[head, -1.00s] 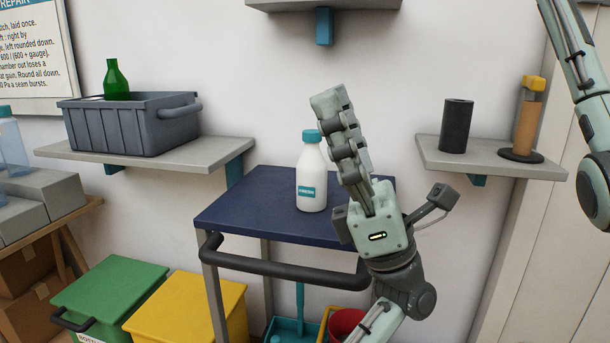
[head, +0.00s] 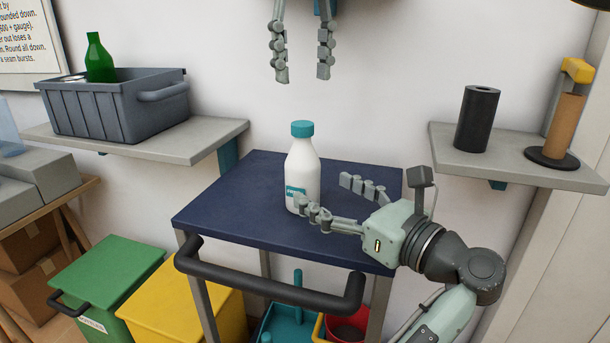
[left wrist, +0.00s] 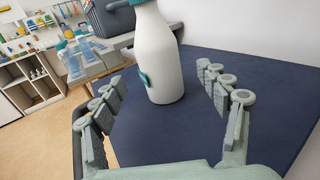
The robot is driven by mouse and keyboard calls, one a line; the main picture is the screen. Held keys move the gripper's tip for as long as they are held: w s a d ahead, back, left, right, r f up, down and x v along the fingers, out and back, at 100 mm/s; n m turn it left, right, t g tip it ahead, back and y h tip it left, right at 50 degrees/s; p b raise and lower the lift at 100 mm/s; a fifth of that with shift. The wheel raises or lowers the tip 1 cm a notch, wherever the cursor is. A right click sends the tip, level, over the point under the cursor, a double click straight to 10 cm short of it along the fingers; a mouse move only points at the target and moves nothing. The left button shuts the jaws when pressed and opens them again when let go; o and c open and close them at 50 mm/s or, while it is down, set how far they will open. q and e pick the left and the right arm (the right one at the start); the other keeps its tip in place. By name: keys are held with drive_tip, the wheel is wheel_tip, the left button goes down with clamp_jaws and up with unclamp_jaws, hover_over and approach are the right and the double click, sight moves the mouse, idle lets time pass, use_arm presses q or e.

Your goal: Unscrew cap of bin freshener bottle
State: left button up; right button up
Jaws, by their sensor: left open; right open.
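The white bottle (head: 303,172) with a teal cap (head: 302,129) and a teal label stands upright on the dark blue top of a cart (head: 235,205). My left gripper (head: 322,190) is open and level with the bottle's lower body, one finger passing in front of it. In the left wrist view the bottle (left wrist: 160,50) stands between the spread fingers, with gaps visible on both sides; its top is cut off. My right gripper (head: 303,78) is open and empty, pointing down, with its fingertips above the cap and clear of it.
A grey crate (head: 90,108) holding a green bottle (head: 98,58) sits on the left shelf. A black cylinder (head: 477,118) and a brown roll on a stand (head: 555,125) are on the right shelf. Green and yellow bins stand below. The cart has a dark handle (head: 265,285).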

sight(314, 185)
use_arm(q)
drive_tip(key=shift+x, duration=3.1)
clamp_jaws()
